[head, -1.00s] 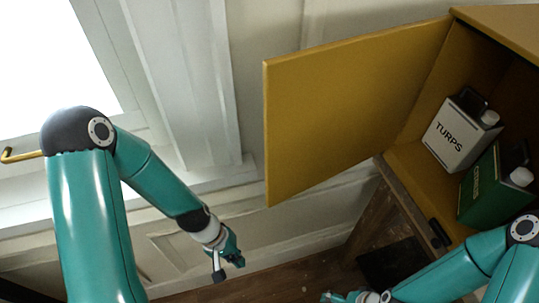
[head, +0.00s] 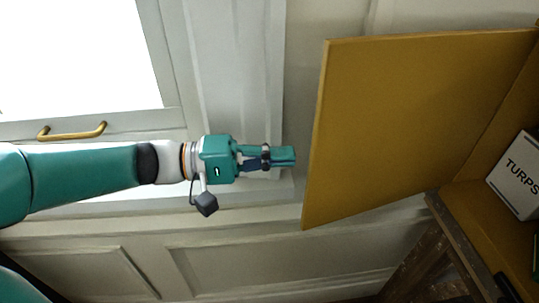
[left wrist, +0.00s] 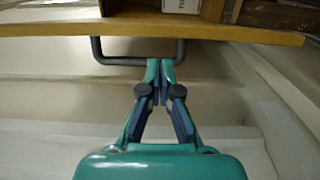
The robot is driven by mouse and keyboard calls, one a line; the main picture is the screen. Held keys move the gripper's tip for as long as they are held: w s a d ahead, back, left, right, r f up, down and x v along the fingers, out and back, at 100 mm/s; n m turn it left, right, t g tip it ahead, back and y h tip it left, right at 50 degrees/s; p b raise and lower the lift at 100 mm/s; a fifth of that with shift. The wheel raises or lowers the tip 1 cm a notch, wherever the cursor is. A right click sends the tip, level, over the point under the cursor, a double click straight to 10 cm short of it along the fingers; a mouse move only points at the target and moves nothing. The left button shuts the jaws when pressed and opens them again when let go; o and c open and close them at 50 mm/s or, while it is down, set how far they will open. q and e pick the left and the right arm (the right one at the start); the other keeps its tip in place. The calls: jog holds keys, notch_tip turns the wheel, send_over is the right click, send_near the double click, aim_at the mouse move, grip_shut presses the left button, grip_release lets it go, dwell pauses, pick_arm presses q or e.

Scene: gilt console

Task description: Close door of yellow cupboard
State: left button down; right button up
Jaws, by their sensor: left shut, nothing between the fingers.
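The yellow cupboard's door (head: 410,120) stands wide open, its free edge towards my left gripper. In the left wrist view the door (left wrist: 225,33) shows nearly edge-on across the top, with a dark bar handle (left wrist: 103,58) on its near face. My left gripper (head: 290,156) is shut and empty, just left of the door's free edge in the head view. In the left wrist view its fingertips (left wrist: 161,65) overlap the handle; I cannot tell whether they touch. The cupboard's interior (head: 475,195) is partly in view at the right. My right gripper is out of view.
A wooden stand (head: 440,250) is under the cupboard. A window with a brass handle (head: 72,131) and a panelled wall (head: 210,265) lie behind my left arm.

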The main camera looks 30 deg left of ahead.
aim_at(314, 156)
pick_arm(q)
jog(key=p+x, duration=0.1)
jog(key=x, duration=0.4)
jog(key=shift+w+d, duration=0.15)
jog(key=shift+d, duration=0.15)
